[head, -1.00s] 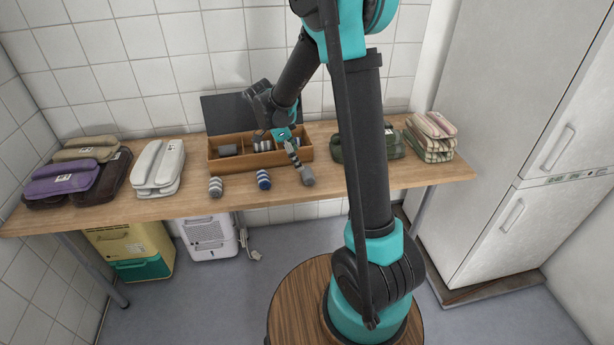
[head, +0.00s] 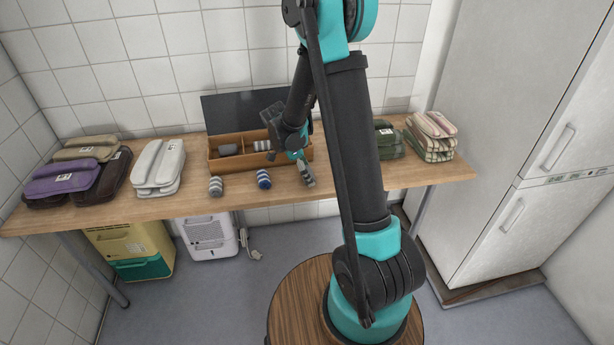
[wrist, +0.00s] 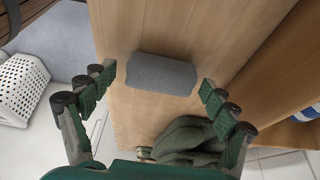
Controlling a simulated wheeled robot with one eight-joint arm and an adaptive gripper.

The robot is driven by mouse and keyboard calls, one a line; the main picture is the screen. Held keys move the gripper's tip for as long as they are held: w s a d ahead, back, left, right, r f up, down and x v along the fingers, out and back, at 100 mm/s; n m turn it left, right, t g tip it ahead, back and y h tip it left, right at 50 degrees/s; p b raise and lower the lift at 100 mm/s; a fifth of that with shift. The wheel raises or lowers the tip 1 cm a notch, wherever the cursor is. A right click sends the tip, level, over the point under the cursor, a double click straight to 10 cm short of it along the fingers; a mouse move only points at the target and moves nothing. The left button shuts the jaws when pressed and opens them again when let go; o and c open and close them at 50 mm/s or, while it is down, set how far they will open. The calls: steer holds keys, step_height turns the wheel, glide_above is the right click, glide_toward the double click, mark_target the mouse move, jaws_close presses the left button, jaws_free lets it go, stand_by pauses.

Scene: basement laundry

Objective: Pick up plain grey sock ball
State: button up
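The plain grey sock ball (wrist: 163,74) lies on the wooden table, a ribbed grey roll between and just beyond my fingertips in the wrist view. In the head view it is the grey roll (head: 309,182) near the table's front edge, partly covered by my gripper (head: 305,172). In the wrist view my gripper (wrist: 158,80) is open, one finger at each end of the roll, with visible gaps to it.
A striped grey roll (head: 215,186) and a blue striped roll (head: 263,180) lie to the left. A wooden divided box (head: 225,164) stands behind, holding rolls. Green folded cloth (wrist: 190,140) lies close by; light folded cloths (head: 158,168) are further left.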

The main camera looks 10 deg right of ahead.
steer(key=c, duration=1.2)
steer(key=shift+r, duration=0.15)
steer(key=shift+c, duration=0.2)
